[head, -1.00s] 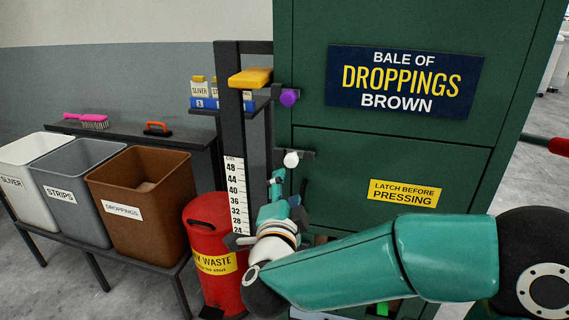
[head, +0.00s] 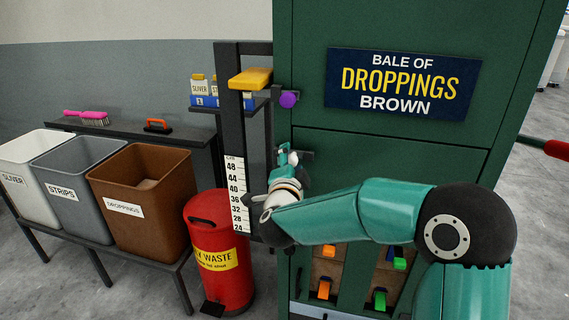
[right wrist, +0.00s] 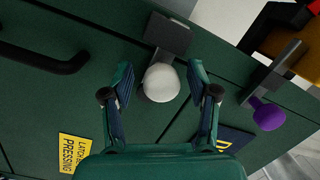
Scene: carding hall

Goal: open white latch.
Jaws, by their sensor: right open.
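The white latch knob (right wrist: 160,83) shows in the right wrist view, on a dark bracket (right wrist: 168,34) fixed to the green cabinet (right wrist: 60,100). My right gripper (right wrist: 160,80) is open, with one finger on each side of the white knob; whether either finger touches it I cannot tell. In the head view my right gripper (head: 284,158) is at the cabinet's left edge and hides the white knob. A purple knob (head: 288,98) on a similar latch sits above it, and it also shows in the right wrist view (right wrist: 268,115). My left gripper is not in view.
A black handle (right wrist: 40,58) is on the cabinet front. A height-scale post (head: 236,190) stands left of the gripper. The red waste bin (head: 216,240) and labelled brown bin (head: 140,230) are further left. Colored tabs (head: 324,288) sit low on the cabinet.

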